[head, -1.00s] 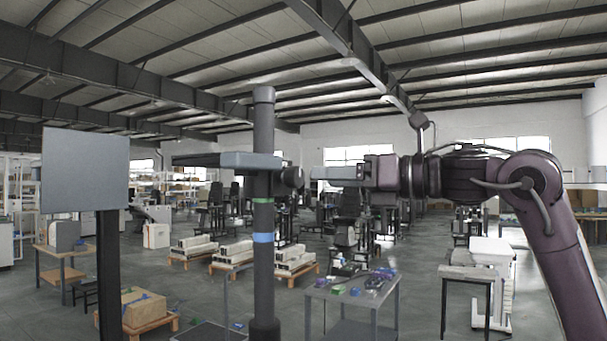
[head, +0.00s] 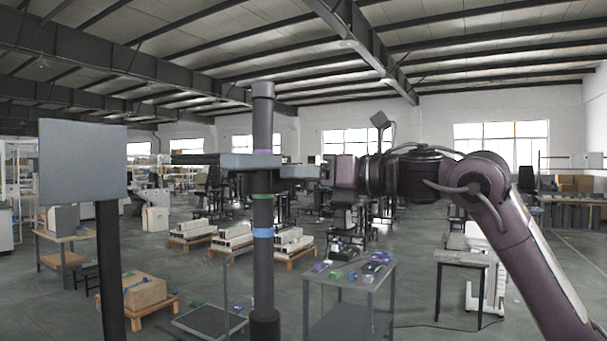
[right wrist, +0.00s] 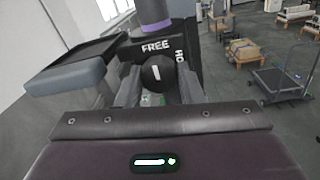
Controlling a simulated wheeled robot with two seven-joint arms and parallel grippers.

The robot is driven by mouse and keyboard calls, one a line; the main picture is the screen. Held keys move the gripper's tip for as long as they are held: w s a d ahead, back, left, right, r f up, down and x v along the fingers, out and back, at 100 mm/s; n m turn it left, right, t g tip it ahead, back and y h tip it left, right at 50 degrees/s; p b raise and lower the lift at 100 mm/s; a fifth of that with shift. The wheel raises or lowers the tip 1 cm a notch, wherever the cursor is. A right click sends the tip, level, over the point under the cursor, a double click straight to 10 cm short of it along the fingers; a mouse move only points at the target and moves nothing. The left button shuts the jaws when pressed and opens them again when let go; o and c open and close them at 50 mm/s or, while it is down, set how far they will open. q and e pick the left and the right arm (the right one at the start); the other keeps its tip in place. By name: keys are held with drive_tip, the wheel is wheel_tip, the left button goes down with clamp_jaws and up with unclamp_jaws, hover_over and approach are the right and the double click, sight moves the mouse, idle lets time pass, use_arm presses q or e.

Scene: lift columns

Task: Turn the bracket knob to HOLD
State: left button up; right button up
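The bracket (head: 235,161) is a grey arm clamped on a dark upright column (head: 263,120) in the head view. In the right wrist view the knob (right wrist: 156,73) is black and round with a white mark. The mark points up at the FREE label (right wrist: 156,47). A second label, partly hidden, reads "HO" (right wrist: 180,57) to its right. My right gripper (head: 292,171) is at the column's right side and hides the knob in the head view. Its fingers (right wrist: 159,88) are apart, one on each side of the knob; contact is unclear. My left gripper is out of view.
A grey panel (head: 83,160) on a dark post stands at the left. A grey table (head: 340,283) with small parts stands right of the column. A cart (head: 208,320) and a box on a pallet (head: 143,292) are on the floor to the left.

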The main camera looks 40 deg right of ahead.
drive_tip(key=shift+c, duration=0.7)
drive_tip(key=shift+m, duration=0.3)
drive_tip(key=m, duration=0.9)
drive_tip(key=m+t+h+b, duration=0.1)
drive_tip(key=m, duration=0.8)
drive_tip(key=shift+s, duration=0.1)
drive_tip(key=o, duration=1)
drive_tip(key=shift+f, duration=0.1)
